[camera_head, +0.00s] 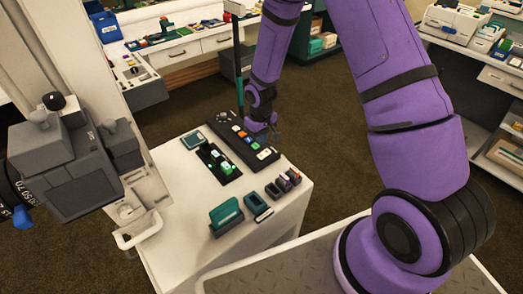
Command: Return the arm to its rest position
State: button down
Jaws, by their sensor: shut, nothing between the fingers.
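My purple arm rises from its base at the lower right, bends at the top edge of the head view and comes down to the middle. My gripper (275,133) is at its lower end, small in the picture, just beyond the far right edge of the long black tray (228,142). The fingers are shut and empty. I cannot tell how high the gripper is above the white table (187,251).
The white table bears a second black tray (225,180) with small items, a teal holder (226,215) and several small dark blocks. A grey machine (75,165) stands at left. Benches with drawers line the back and right (495,75). Brown floor (340,125) lies open between.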

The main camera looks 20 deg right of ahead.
jog(key=s+d+r+m+t, duration=0.1)
jog(key=s+d+r, duration=0.1)
jog(key=r, duration=0.8)
jog(key=s+d+r+t, duration=0.1)
jog(key=s+r, duration=0.2)
jog(key=r, duration=0.6)
jog(key=s+d+r+m+t, duration=0.1)
jog(key=s+d+r, duration=0.1)
jog(key=r, duration=0.8)
jog(key=s+d+r+t, duration=0.1)
jog(key=s+r, duration=0.5)
jog(key=s, duration=0.5)
jog(key=s+d+r+m+t, duration=0.1)
jog(key=s+r, duration=0.6)
jog(key=s, duration=0.4)
jog(key=shift+s+m, duration=0.15)
jog(key=shift+m, duration=0.15)
